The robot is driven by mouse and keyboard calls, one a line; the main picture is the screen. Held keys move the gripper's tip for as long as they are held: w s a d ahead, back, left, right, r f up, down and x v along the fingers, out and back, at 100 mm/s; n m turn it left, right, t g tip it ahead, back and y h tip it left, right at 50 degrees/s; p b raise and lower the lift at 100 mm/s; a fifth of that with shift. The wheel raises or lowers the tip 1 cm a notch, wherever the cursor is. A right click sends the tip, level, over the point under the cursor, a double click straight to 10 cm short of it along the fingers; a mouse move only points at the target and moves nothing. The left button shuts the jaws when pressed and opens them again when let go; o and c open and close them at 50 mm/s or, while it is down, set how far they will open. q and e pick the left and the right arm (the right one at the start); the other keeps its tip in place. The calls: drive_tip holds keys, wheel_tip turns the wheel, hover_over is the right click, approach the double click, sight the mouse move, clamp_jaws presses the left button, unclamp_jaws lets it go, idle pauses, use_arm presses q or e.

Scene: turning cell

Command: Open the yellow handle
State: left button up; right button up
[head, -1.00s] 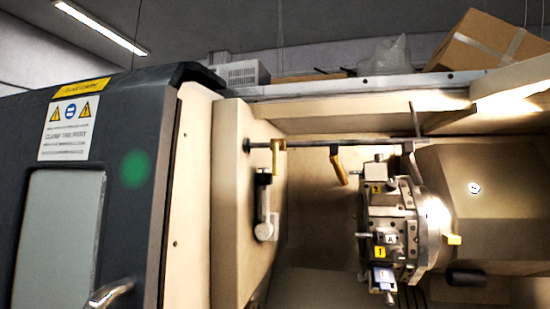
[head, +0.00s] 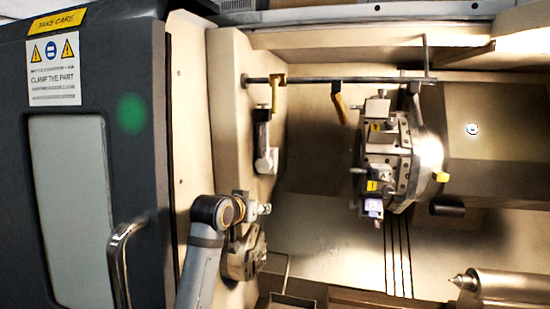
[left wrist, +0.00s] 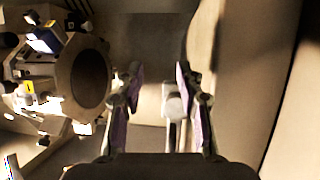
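Two yellow handles hang from the dark horizontal rail inside the machine in the head view: a left one (head: 275,94) by the cream wall and a tilted right one (head: 340,108) near the tool turret. A pale grey lever (head: 266,158) hangs just below the left one. One of my arms, with an orange-brown joint, reaches up from the bottom, below this lever; its fingers cannot be made out there. In the left wrist view my left gripper (left wrist: 160,72) is open and empty, with a whitish fitting (left wrist: 174,103) showing between its fingers. My right gripper is not in view.
The tool turret (head: 398,155) stands right of the handles; it also shows in the left wrist view (left wrist: 85,80). A round chuck (head: 245,255) is beside my arm. The dark door (head: 140,60) with its metal handle (head: 118,260) is at left. A pointed tailstock (head: 495,285) is at lower right.

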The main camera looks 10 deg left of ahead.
use_arm(q)
drive_tip(key=s+d+r+t+h, duration=0.1)
drive_tip(key=s+r, duration=0.1)
drive_tip(key=r, duration=0.8)
drive_tip(key=s+d+r+t, duration=0.1)
drive_tip(key=r+t, duration=0.1)
drive_tip(key=r, duration=0.8)
drive_tip(key=m+t+h, duration=0.1)
drive_tip(key=m, duration=0.1)
approach(273, 99)
drive_tip(key=p+x, duration=0.6)
drive_tip(key=x, duration=0.3)
drive_tip(key=shift+w+d+r+p, duration=0.2)
drive_tip(key=shift+w+p, duration=0.15)
drive_tip(key=shift+w, duration=0.05)
drive_tip(key=shift+w+f, duration=0.1)
drive_tip(key=shift+w, duration=0.25)
drive_tip(key=shift+w+f+n, duration=0.2)
drive_tip(key=shift+w+n, duration=0.05)
drive_tip(key=shift+n, duration=0.05)
drive_tip(key=shift+c, duration=0.3)
clamp_jaws()
drive_tip(key=shift+w+d+f, duration=0.1)
drive_tip(key=shift+w, duration=0.1)
